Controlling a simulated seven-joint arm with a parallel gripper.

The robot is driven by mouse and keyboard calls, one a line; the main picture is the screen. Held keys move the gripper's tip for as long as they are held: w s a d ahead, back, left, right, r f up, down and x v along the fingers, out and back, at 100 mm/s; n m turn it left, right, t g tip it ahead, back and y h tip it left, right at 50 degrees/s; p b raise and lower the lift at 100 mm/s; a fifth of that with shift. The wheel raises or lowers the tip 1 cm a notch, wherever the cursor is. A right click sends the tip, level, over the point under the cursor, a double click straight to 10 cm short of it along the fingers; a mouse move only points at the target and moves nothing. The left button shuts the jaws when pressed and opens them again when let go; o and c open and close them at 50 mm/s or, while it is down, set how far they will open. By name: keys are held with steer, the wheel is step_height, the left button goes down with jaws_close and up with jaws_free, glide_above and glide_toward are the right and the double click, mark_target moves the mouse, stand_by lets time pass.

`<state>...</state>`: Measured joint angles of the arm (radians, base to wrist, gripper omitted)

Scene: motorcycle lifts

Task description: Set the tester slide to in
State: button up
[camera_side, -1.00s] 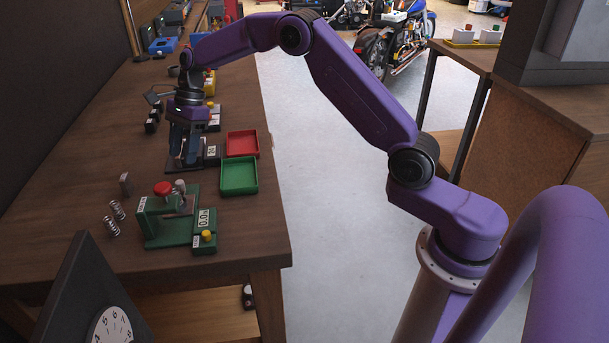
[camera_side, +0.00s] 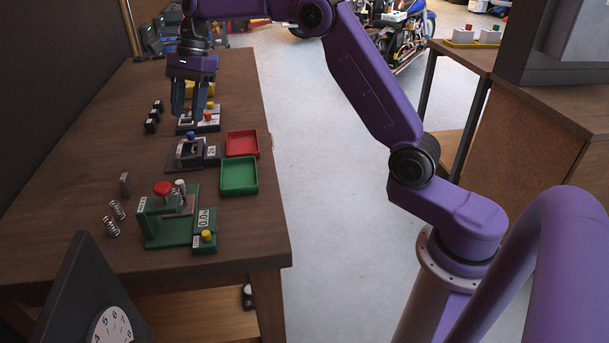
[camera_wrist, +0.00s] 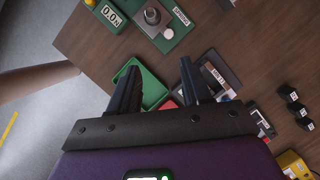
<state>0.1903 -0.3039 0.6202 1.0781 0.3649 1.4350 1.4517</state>
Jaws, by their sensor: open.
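Three small devices stand on the bench; I cannot tell for certain which one carries the tester slide. The nearest is a green device (camera_side: 165,228) with a red knob (camera_side: 162,188), a yellow button and a readout. The middle one is a dark device (camera_side: 176,165) with a blue knob (camera_side: 190,136) and a small readout; its slide position is too small to read. The far device (camera_side: 208,125) is pale with an orange-red knob. My gripper (camera_side: 187,113) is open and empty, pointing down above the bench, raised near the far device. It also shows in the wrist view (camera_wrist: 160,68).
A green tray (camera_side: 239,175) and a red tray (camera_side: 242,143) lie right of the middle device. Two springs (camera_side: 114,218) and a small grey block (camera_side: 126,184) lie at left. Black blocks (camera_side: 153,117) lie left of the far device.

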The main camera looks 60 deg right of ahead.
steer(key=s+a+n+h, duration=0.1)
steer(key=s+a+n, duration=0.2)
steer(key=s+n, duration=0.35)
steer(key=s+a+n+h, duration=0.1)
steer(key=s+a+n, duration=0.15)
steer(key=s, duration=0.65)
steer(key=s+d+f+n, duration=0.1)
steer(key=s+f+n, duration=0.1)
steer(key=s+n, duration=0.3)
steer(key=s+d+f+n+h, duration=0.1)
steer(key=s+d+n, duration=0.1)
steer(key=s+n, duration=0.4)
steer(key=shift+s+f, duration=0.35)
steer(key=shift+s, duration=2.25)
step_height(320, 180, up, 4)
steer(key=m+h, duration=0.1)
steer(key=m, duration=0.3)
glide_above(179, 181)
step_height(179, 181, down, 17)
steer(key=shift+s+r, duration=0.1)
steer(key=shift+r, duration=0.1)
